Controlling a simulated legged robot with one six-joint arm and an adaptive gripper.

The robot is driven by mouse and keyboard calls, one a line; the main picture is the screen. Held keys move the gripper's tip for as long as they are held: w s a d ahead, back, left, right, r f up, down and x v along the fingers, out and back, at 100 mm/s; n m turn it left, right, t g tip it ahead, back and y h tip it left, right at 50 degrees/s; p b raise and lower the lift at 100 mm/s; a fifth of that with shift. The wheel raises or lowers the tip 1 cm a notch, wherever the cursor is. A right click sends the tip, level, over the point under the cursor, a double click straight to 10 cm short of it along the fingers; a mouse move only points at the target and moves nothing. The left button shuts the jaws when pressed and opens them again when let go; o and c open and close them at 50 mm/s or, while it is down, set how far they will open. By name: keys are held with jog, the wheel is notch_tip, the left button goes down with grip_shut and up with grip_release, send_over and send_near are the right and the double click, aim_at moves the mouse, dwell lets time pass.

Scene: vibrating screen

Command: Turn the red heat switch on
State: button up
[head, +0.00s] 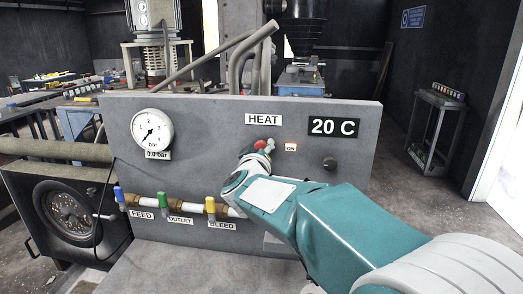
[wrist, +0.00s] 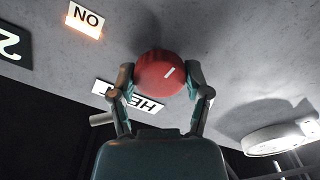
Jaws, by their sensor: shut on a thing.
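The red heat switch (wrist: 158,74) is a round red knob with a short white mark, set on the grey panel (head: 215,112). In the wrist view the two fingers of my gripper (wrist: 162,84) are shut on opposite sides of the knob. In the head view my gripper (head: 258,153) reaches the panel below the HEAT label (head: 263,119), and only a bit of red shows there. The ON label (wrist: 86,20) glows orange at its edge; it also shows in the head view (head: 291,147). The display (head: 333,127) reads 20 C.
A pressure gauge (head: 152,129) is at the panel's upper left. Blue, green and yellow valve handles (head: 163,200) sit along a pipe below it. A black knob (head: 330,164) lies right of the switch.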

jog(key=shift+a+f, duration=0.1)
jog(key=shift+f, duration=0.3)
jog(key=o, duration=1.2)
jog(key=shift+c, duration=0.2)
jog(key=shift+r, duration=0.15)
jog(key=shift+r, duration=0.1)
jog(key=s+a, duration=0.2)
jog(key=s, duration=0.9)
jog(key=shift+s+a, duration=0.25)
jog(key=shift+s, duration=0.05)
